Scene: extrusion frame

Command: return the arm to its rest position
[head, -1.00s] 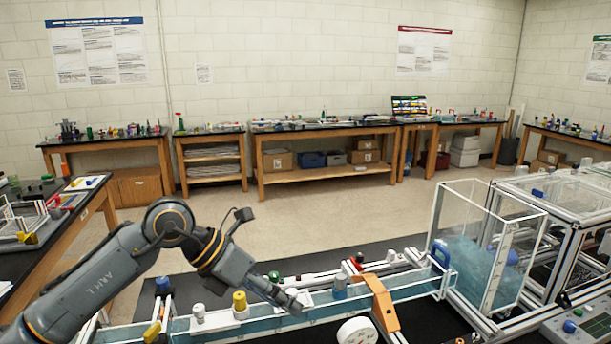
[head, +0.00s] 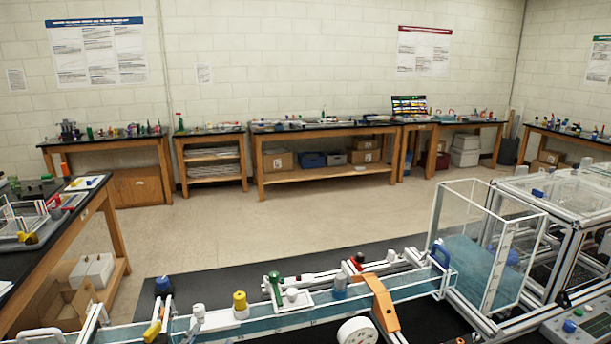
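Neither of my arms nor grippers shows in the head view now. The long water channel (head: 330,309) runs across the bottom of the view with nothing of mine over it. On and beside it are a yellow-topped fitting (head: 240,304), a green-handled valve (head: 275,288), a grey-blue cylinder (head: 340,286) and an orange bracket (head: 380,300). A clear tank (head: 478,255) with blue-green water stands at its right end.
A black-topped bench (head: 60,240) with small parts stands at left. An aluminium extrusion frame (head: 560,215) is at right. A white wheel (head: 357,331) is at the front. Benches (head: 325,167) line the back wall, with open floor before them.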

